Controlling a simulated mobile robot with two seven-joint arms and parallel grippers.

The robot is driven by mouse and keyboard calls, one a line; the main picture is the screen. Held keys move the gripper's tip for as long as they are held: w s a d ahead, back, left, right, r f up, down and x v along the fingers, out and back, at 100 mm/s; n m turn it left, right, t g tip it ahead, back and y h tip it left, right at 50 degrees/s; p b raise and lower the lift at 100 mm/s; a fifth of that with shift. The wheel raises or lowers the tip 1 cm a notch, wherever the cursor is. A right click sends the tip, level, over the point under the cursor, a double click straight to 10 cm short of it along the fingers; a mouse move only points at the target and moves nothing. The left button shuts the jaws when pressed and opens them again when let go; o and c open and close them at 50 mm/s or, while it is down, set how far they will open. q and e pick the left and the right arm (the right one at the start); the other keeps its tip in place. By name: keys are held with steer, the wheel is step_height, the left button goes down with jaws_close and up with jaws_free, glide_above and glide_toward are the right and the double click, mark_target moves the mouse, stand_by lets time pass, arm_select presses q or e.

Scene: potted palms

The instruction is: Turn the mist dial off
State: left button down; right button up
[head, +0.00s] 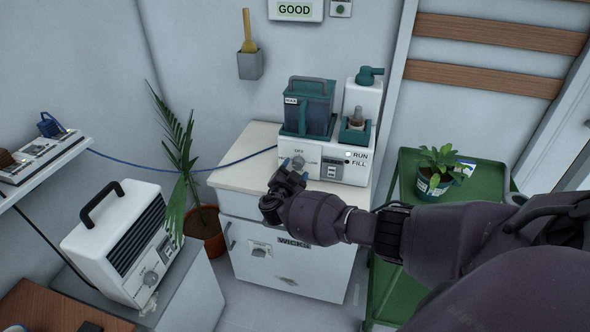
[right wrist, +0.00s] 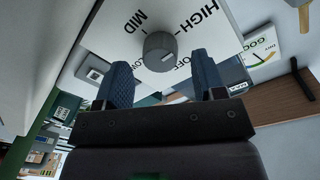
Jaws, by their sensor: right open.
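The mist dial is a round grey knob (right wrist: 160,50) on a white panel in the right wrist view. MID, HIGH, OFF and LOW are printed around it; my fingers partly cover the lower words. A small light mark shows on the knob's lower right; I cannot tell for sure which setting it points to. In the head view the dial (head: 298,161) sits on the front of the white mist machine (head: 350,172), just beyond my right gripper (head: 287,175). My right gripper's blue fingers (right wrist: 163,82) are open and empty, one to each side below the knob. My left gripper is out of view.
The machine stands on a white cabinet (head: 238,178) with a teal tank (head: 308,105) and a pump bottle (head: 362,92). A green cart (head: 482,187) with a potted plant (head: 436,180) is at right. A palm (head: 185,165) and a heater-like box (head: 120,240) are at left.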

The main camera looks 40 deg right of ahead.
steer(key=shift+w+d, duration=0.4)
steer(key=shift+d, duration=0.15)
steer(key=shift+c, duration=0.4)
